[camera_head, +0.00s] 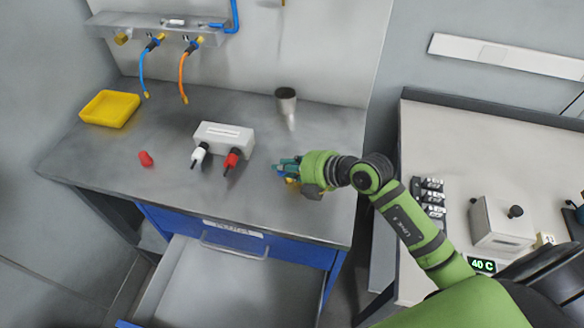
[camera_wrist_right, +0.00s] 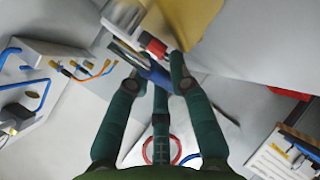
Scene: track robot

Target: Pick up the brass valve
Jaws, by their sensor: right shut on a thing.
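The brass valve (camera_head: 292,182) shows only as a small yellow and blue patch beneath my right gripper (camera_head: 281,168), near the front right part of the grey bench. My right gripper is shut on it, and the fingers and wrist hide most of it. In the right wrist view a blue part (camera_wrist_right: 157,73) lies between the dark green fingertips. A large tan-yellow shape (camera_wrist_right: 190,20) fills the top of that view beyond the fingers; I cannot tell whether it belongs to the valve. My left gripper is not in view.
A white box (camera_head: 224,135) with white and red plugs stands left of the gripper. A grey cup (camera_head: 286,98), yellow tray (camera_head: 109,108) and red piece (camera_head: 146,159) are on the bench (camera_head: 110,165). The drawer (camera_head: 220,285) below is open and empty. A grey knobbed box (camera_head: 500,222) stands right.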

